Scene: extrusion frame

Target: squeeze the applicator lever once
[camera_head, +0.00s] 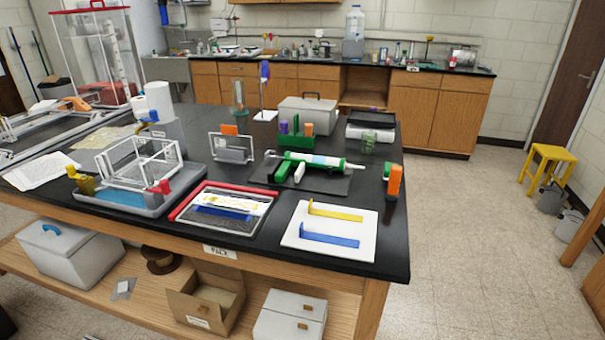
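The applicator (330,161), with a white and green barrel, lies across a dark mat (325,187) on the black bench top (385,232). Its narrow nozzle end points right. A green part and a white part slant down from its left half towards the front. I cannot tell which of these is the lever, or whether it is pressed. Neither of my grippers shows in this view.
Behind the applicator stand a green block holder (296,138) and a grey lidded box (306,115). In front are a red-edged tray (185,214) and a white board (300,243) with yellow and blue brackets.

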